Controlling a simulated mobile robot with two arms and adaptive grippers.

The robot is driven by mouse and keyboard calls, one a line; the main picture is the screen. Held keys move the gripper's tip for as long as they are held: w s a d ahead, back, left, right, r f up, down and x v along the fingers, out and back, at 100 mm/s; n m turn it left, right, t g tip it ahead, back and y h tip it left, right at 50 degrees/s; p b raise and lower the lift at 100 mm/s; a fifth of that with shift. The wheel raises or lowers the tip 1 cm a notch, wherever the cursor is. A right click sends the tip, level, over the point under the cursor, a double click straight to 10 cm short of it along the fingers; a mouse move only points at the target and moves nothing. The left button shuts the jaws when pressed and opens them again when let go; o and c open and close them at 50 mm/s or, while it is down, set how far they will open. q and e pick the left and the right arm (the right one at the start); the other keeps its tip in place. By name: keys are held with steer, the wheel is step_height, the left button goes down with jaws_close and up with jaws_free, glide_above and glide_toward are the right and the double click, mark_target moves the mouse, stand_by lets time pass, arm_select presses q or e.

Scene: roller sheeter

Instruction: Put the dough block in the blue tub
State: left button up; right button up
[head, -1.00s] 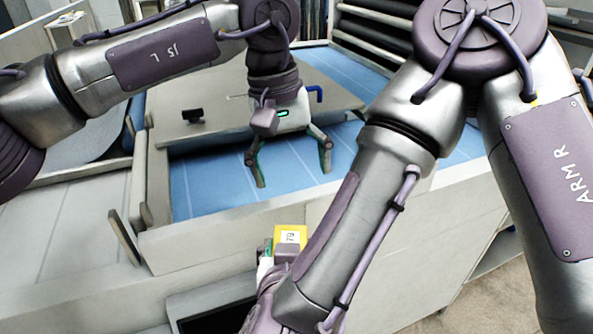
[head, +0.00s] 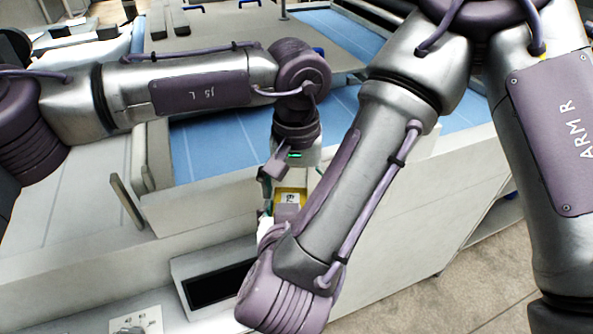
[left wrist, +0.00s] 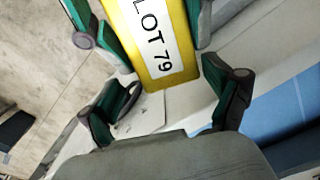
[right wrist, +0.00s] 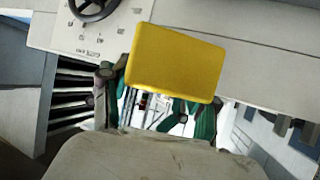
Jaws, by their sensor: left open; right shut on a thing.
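The dough block is a yellow block (head: 289,198) with a white label, low in the middle of the head view. In the left wrist view the block (left wrist: 150,40) reads "LOT 79"; its plain yellow face (right wrist: 175,63) fills the middle of the right wrist view. My right gripper (head: 270,222), mostly hidden behind its own arm, is shut on the block and holds it in front of the machine. My left gripper (head: 291,186) is open, pointing down just above the block, with its fingers around the upper end. I cannot make out the blue tub.
The sheeter's blue belt (head: 215,150) lies behind the grippers, inside a pale raised edge (head: 200,205). A dark panel (head: 212,288) is on the machine's front. A control plate (head: 137,324) is at the lower left. Open floor (head: 440,295) lies at the right.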

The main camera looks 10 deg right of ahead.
arm_select(q)
steer(key=shift+f, duration=0.25)
steer(key=shift+d, duration=0.1)
steer(key=c, duration=1.3)
arm_select(e)
steer(key=shift+a+r, duration=0.1)
arm_select(q)
steer(key=shift+s, duration=0.1)
steer(key=shift+c, duration=0.7)
arm_select(e)
steer(key=o, duration=1.2)
steer(key=shift+o, duration=1.2)
